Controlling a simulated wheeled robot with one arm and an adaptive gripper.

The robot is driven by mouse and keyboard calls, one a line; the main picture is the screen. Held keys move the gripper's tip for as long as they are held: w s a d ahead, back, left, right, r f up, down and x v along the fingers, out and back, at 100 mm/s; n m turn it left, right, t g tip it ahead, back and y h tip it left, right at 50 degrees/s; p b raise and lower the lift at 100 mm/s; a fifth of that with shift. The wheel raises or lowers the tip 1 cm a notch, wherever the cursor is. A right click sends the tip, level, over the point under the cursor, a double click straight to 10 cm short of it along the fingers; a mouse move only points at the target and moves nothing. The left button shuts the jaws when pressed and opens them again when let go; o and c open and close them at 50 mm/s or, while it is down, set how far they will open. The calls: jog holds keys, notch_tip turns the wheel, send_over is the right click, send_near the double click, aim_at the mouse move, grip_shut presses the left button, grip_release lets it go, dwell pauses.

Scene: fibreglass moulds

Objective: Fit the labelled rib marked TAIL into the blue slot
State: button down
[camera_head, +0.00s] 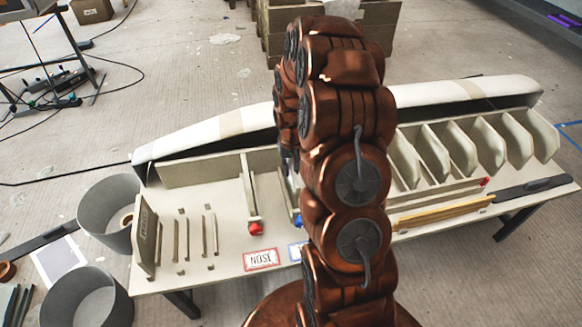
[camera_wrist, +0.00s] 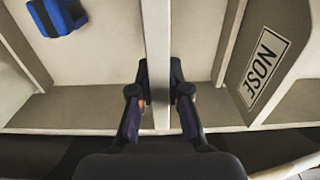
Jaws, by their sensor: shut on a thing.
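My gripper (camera_wrist: 158,95) is shut on a pale rib (camera_wrist: 157,40), seen edge-on in the wrist view. No label shows on it from this angle, so I cannot read its name. The blue block (camera_wrist: 57,15) marking a slot is to the upper left in the wrist view, apart from the held rib. It shows in the head view as a small blue piece (camera_head: 297,218), partly behind my arm. A blue-edged card (camera_head: 296,251) in front of it is mostly hidden. In the head view my arm hides most of my gripper and the held rib.
A rib labelled NOSE (camera_wrist: 262,65) stands right of my gripper in the wrist view. A red block (camera_head: 256,228) and NOSE card (camera_head: 262,259) are on the bench. Several upright ribs (camera_head: 465,145) stand at the right. Thin strips (camera_head: 196,237) stand at the left.

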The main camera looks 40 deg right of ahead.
jog(key=shift+f+b, duration=0.4)
jog(key=shift+f, duration=0.85)
jog(key=c, duration=1.1)
grip_release()
jog(key=shift+o, duration=0.2)
jog(key=shift+r, duration=0.1)
notch_tip(320, 180, up, 12)
jog(key=shift+f, duration=0.1)
